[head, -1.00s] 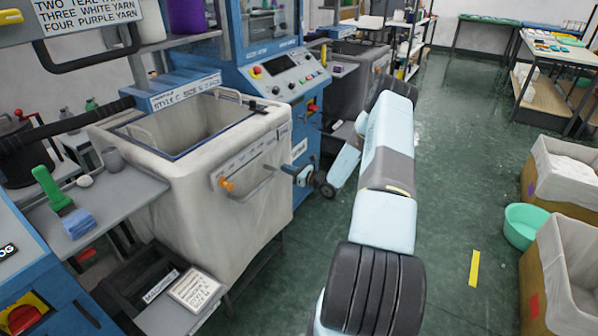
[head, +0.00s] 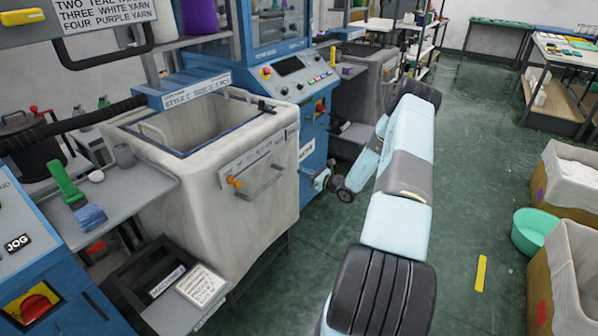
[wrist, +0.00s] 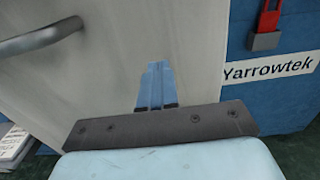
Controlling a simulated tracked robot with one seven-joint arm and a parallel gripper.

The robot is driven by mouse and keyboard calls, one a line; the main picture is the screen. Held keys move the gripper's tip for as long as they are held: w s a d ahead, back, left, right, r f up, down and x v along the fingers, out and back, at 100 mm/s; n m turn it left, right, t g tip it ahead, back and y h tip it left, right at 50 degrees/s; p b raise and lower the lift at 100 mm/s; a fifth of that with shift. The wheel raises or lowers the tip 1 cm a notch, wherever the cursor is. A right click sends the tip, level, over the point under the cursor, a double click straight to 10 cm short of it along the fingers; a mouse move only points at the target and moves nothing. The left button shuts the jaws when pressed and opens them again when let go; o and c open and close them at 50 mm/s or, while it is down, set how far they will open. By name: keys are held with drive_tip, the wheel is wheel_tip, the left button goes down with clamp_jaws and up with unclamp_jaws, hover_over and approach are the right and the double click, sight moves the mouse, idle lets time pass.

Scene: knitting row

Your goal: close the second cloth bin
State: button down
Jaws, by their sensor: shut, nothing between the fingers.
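The near cloth bin (head: 225,205) is pale cream and stands out in front of the blue knitting machine. Its open top shows an empty-looking inside. A grey bar handle (head: 262,187) and an orange knob (head: 235,181) are on its front; the handle also shows in the wrist view (wrist: 42,40). A darker grey cloth bin (head: 368,88) stands farther back by another machine. My gripper (head: 319,181) is just right of the near bin's front. In the wrist view its blue fingers (wrist: 155,88) are together and empty before the pale bin face; contact cannot be told.
The blue machine cabinet, marked Yarrowtek (wrist: 270,68), carries a red padlock (wrist: 268,20). A side shelf (head: 130,195) holds a green brush. Clear floor (head: 470,180) lies right of my arm, with a teal basin (head: 533,232) and cardboard boxes (head: 572,175) beyond.

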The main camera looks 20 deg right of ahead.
drive_tip(key=v, duration=0.9)
drive_tip(key=s+a+r+n+g+y, duration=0.2)
drive_tip(key=a+r+n+g, duration=0.3)
drive_tip(key=a+r+n, duration=0.45)
drive_tip(key=s+a+r+n+g+y, duration=0.15)
drive_tip(key=a+r+n+g, duration=0.45)
drive_tip(key=r, duration=0.6)
drive_tip(key=s+a+r+n+g+h, duration=0.3)
drive_tip(key=s+a+r+n+h, duration=0.2)
drive_tip(key=s+a+r, duration=0.55)
drive_tip(key=s+r+n+t+h, duration=0.2)
drive_tip(key=s+r+n+h, duration=0.2)
drive_tip(key=s+r, duration=0.3)
drive_tip(key=s+r+n+t+h, duration=0.2)
drive_tip(key=s+r+n+h, duration=0.2)
drive_tip(key=s, duration=1.2)
drive_tip(key=shift+s+d+r+n, duration=0.2)
drive_tip(key=shift+d+r+n, duration=0.25)
drive_tip(key=shift+r, duration=1.4)
drive_tip(key=shift+a, duration=0.15)
